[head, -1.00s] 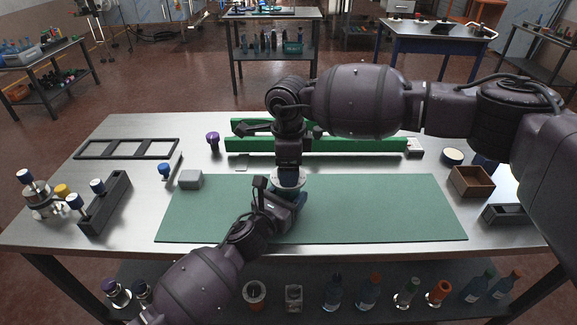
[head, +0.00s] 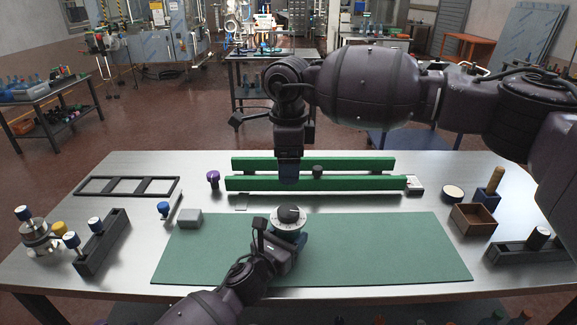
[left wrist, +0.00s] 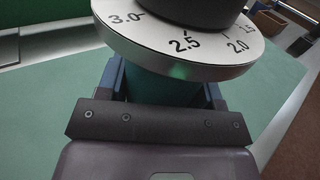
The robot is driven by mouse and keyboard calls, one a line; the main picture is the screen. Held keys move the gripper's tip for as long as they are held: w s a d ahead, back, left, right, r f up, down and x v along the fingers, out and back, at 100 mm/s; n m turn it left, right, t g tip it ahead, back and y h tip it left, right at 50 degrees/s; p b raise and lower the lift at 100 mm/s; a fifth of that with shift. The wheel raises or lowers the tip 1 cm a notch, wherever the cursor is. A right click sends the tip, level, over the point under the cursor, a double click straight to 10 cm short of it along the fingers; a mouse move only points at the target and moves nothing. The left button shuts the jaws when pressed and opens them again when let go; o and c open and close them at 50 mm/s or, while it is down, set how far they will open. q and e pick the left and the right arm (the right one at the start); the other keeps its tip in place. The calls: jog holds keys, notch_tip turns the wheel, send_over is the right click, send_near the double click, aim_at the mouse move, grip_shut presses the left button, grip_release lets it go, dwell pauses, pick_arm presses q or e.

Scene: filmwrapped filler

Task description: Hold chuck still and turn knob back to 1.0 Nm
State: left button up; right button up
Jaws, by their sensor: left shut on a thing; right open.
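The chuck stands upright on the green mat (head: 390,245) in the head view. Its white dial (head: 289,228) carries a black knob (head: 290,213) on top. In the left wrist view the dial (left wrist: 180,55) shows 3.0, 2.5, 2.0 and 1.5, with 2.5 nearest the camera; the knob (left wrist: 190,8) is cut off by the top edge. My left gripper (head: 292,246) is shut on the chuck body below the dial; its blue fingers also show in the left wrist view (left wrist: 165,88). My right gripper (head: 289,178) is open, pointing down, raised clear of the knob.
Green rails (head: 310,183) lie behind the mat. A grey block (head: 189,219) sits at the mat's left corner. A black rack (head: 101,243) stands at left, a wooden box (head: 474,220) and black holder (head: 520,252) at right. The mat's right half is clear.

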pick_arm(q)
jog(key=o, duration=1.2)
